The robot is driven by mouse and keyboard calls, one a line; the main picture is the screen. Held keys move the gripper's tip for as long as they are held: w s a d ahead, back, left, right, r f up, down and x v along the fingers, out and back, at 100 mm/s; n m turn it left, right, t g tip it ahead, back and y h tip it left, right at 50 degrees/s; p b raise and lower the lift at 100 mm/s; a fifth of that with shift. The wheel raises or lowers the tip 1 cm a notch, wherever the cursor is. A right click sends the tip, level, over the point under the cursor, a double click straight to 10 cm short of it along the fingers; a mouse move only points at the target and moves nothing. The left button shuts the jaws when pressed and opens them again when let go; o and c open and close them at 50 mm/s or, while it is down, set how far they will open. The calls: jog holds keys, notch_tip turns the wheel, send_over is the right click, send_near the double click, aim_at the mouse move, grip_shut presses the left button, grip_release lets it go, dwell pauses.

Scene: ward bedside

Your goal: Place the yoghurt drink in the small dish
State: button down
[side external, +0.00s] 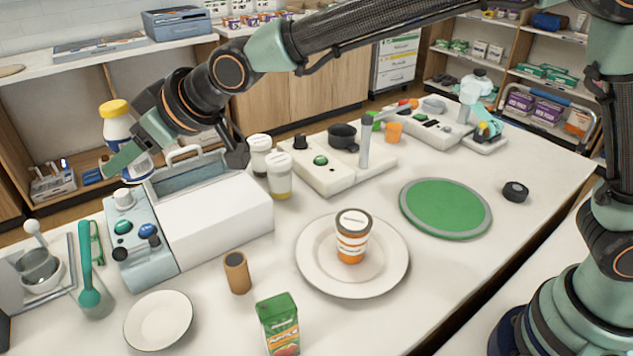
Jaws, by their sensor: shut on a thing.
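The yoghurt drink appears to be the white bottle (117,127) with a yellow cap and a dark blue label, at the upper left. My gripper (122,160) is shut on it and holds it roughly upright, beside the back left of the white machine. A green finger crosses in front of the bottle and hides part of its body and label. The small dish (158,321) is a shallow white dish at the front left of the table. It is empty and well in front of my gripper.
Between bottle and dish stands the white machine (213,226) with a raised handle and blue control panel. A brown cylinder (237,272) and green juice carton (278,322) stand right of the dish. A teal spoon (86,265) is left. A large plate (380,281) holds a striped cup (352,236).

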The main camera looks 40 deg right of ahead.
jog(key=s+a+n+y, duration=0.1)
jog(key=s+a, duration=0.3)
jog(key=a, duration=0.1)
send_over(156, 310)
jog(key=shift+g, duration=0.4)
notch_tip(156, 310, down, 20)
jog(key=shift+r, duration=0.15)
jog(key=shift+f, duration=0.45)
jog(key=shift+c, duration=1.5)
grip_release()
jog(key=shift+r, duration=0.1)
